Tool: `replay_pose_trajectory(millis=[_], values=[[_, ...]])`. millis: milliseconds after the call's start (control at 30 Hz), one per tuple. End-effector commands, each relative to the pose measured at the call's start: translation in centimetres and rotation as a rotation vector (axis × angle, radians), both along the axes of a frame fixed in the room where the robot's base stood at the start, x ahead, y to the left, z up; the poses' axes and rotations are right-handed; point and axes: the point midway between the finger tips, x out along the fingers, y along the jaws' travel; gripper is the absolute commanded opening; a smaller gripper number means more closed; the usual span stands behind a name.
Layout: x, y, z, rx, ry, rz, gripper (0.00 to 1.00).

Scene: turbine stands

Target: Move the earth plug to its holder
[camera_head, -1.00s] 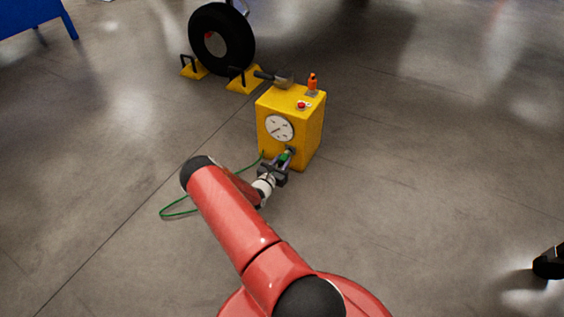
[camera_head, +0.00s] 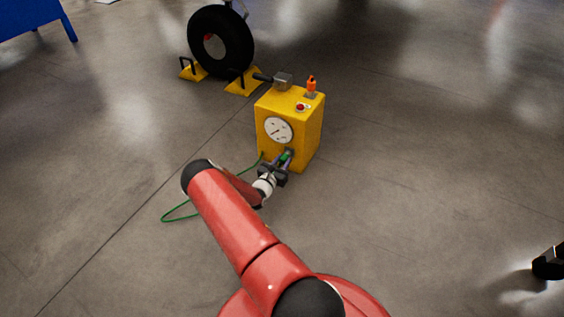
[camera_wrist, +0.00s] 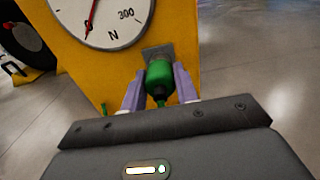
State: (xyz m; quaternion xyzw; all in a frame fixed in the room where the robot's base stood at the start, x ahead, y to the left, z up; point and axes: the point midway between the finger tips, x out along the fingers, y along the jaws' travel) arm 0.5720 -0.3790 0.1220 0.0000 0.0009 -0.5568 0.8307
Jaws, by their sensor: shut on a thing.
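The earth plug (camera_wrist: 159,77) is a green cylinder with a dark end. In the wrist view my gripper (camera_wrist: 160,85) is shut on it, one finger on each side. The plug's far end meets a small grey plate, the holder (camera_wrist: 157,53), on the front of the yellow box below its dial; how far it sits in cannot be told. In the head view the plug (camera_head: 285,156) is a small green spot between the fingers of my gripper (camera_head: 282,160), low on the box's front. A green cable (camera_head: 174,218) lies looped on the floor to the left.
The yellow box (camera_head: 303,134) carries a dial (camera_head: 278,130), a red button (camera_head: 301,107), an orange-topped switch (camera_head: 311,85) and a grey lever block on top. A black wheel (camera_head: 222,42) with yellow chocks (camera_head: 243,84) stands behind left.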

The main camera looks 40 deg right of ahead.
Motion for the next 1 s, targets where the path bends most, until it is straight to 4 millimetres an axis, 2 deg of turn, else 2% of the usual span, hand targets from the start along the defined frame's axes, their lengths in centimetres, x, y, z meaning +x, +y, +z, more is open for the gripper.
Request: replay_pose_trajectory(millis=[133, 433, 467, 633, 833, 900, 1000], values=[[0.51, -0.67, 0.20, -0.002, -0.003, 0.006, 0.00], [0.51, -0.86, 0.27, -0.002, -0.003, 0.005, 0.00], [0.50, -0.88, 0.27, -0.002, -0.004, 0.005, 0.32], [0.40, -0.73, 0.18, -0.001, -0.003, 0.003, 0.55], [0.36, -0.58, 0.13, -0.001, -0.003, 0.003, 0.55], [0.34, -0.54, 0.10, -0.001, -0.001, 0.003, 0.63], [0.33, -0.51, 0.09, -0.001, -0.001, 0.003, 0.63]])
